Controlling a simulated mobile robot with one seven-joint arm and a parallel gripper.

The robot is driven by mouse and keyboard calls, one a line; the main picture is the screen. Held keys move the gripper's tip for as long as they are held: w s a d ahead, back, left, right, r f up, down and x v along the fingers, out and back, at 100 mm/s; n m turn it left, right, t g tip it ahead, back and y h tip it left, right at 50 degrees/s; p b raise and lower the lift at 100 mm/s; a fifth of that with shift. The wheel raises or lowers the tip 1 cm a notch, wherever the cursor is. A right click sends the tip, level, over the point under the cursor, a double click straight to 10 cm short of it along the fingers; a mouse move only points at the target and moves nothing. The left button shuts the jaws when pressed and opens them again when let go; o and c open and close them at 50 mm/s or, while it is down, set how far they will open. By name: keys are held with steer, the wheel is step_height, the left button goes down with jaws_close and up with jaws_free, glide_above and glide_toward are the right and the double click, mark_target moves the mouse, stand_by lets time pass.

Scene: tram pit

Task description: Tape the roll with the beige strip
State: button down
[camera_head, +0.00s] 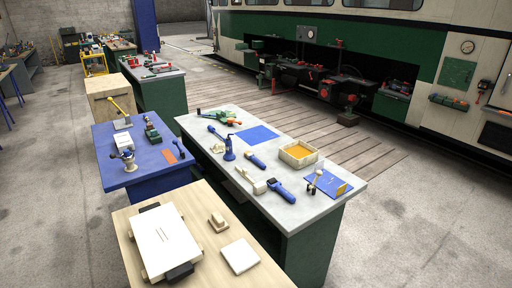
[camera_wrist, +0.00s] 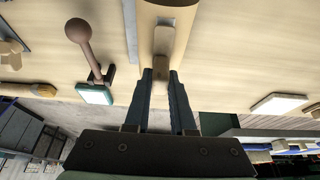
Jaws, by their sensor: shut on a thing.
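In the wrist view, my gripper (camera_wrist: 161,74) is shut on a narrow beige strip (camera_wrist: 163,42). The strip sticks out beyond the fingertips, over a pale tan rounded piece (camera_wrist: 147,60) that looks like the roll. The strip's far end overlaps the roll in the picture, near a dark spot at the top edge. I cannot tell whether strip and roll touch. The roll runs out of the top of the picture. In the head view I cannot make out my gripper, the strip or the roll for certain.
In the wrist view, a brown ball-topped lever (camera_wrist: 81,33) stands left of the fingers and a white pad (camera_wrist: 278,104) lies right. In the head view, a light wooden table (camera_head: 195,270) bears a white board (camera_head: 164,241) in black clamps, a small block (camera_head: 217,222) and a white square (camera_head: 240,255).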

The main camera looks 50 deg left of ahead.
steer(key=c, duration=0.7)
jaws_free()
steer(key=shift+r, duration=0.1)
steer(key=b+v, duration=0.1)
steer(key=v, duration=1.1)
steer(key=shift+s+r, duration=0.15)
steer(key=shift+r, duration=0.25)
